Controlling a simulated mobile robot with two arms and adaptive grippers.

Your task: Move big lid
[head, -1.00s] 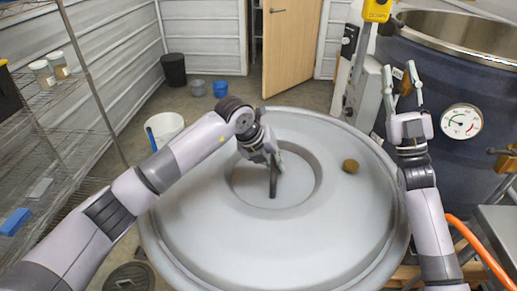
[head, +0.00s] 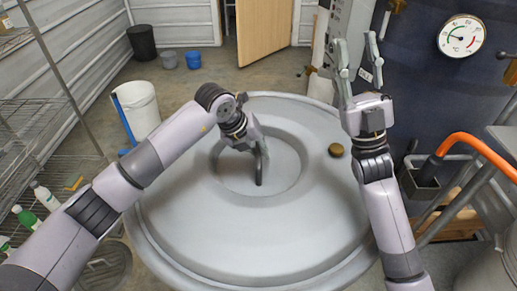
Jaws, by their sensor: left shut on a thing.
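The big lid (head: 255,230) is a wide, round, grey disc with a raised rim and a sunken centre, filling the middle of the head view. A dark upright handle (head: 259,172) stands in its centre. My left gripper (head: 260,158) is shut on this handle, its fingers partly hiding it. A small brown knob (head: 336,150) sits on the lid's right part. My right gripper (head: 357,50) is raised at the lid's right edge, fingers pointing up and apart, open and empty. What lies under the lid is hidden.
A large dark blue tank with a gauge (head: 461,36) stands at right. A white bucket (head: 138,108) and wire shelving (head: 40,120) are at left. Open floor and a wooden door (head: 262,30) lie beyond.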

